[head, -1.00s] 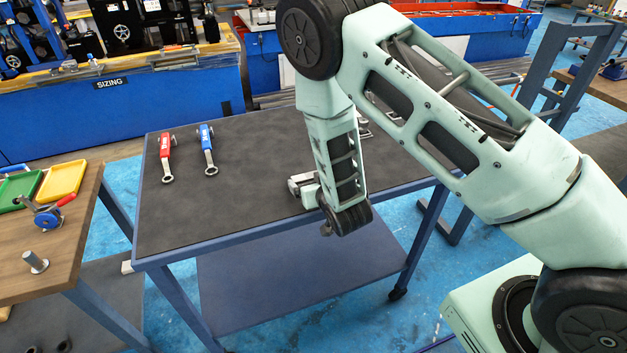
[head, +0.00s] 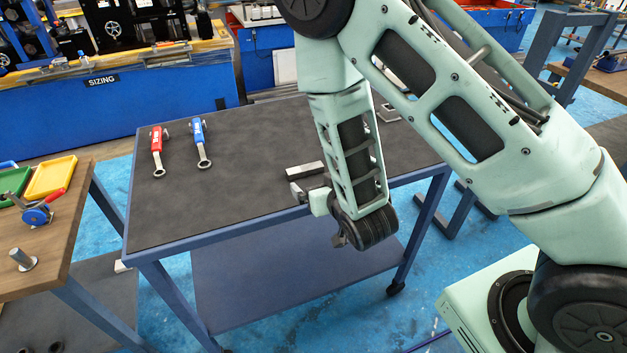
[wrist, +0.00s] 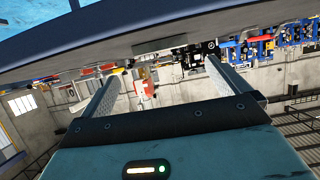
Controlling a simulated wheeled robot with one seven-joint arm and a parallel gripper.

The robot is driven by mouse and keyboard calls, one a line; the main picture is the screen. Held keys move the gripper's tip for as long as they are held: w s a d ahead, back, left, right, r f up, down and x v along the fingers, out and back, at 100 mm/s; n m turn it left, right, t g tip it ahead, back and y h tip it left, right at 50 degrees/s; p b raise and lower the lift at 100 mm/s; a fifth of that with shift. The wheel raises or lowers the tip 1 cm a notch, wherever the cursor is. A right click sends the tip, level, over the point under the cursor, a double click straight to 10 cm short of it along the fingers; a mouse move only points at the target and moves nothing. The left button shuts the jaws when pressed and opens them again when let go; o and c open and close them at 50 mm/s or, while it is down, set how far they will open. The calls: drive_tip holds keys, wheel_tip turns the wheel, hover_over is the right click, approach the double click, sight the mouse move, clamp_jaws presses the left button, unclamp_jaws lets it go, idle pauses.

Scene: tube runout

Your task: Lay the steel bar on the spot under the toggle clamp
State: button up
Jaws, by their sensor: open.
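A grey rectangular steel bar (head: 305,170) lies on the dark top of the blue cart, near its front edge, in the head view. My gripper (head: 297,191) is low at that front edge, just on the near side of the bar and apparently apart from it. In the wrist view my gripper (wrist: 158,75) has its two fingers wide apart with nothing held between them. What looks like the toggle clamp (head: 38,213), blue with a red handle, stands on the wooden bench at the left. The spot under it cannot be made out.
A red wrench (head: 157,150) and a blue wrench (head: 202,145) lie on the cart top (head: 235,190). A flanged steel peg (head: 22,259) and green and yellow trays (head: 50,177) are on the wooden bench. The cart's middle is clear.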

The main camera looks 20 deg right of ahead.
drive_tip(key=p+v, duration=0.3)
drive_tip(key=p, duration=0.1)
drive_tip(key=shift+r+p, duration=0.15)
drive_tip(key=shift+p, duration=0.15)
drive_tip(key=shift+s+a, duration=0.1)
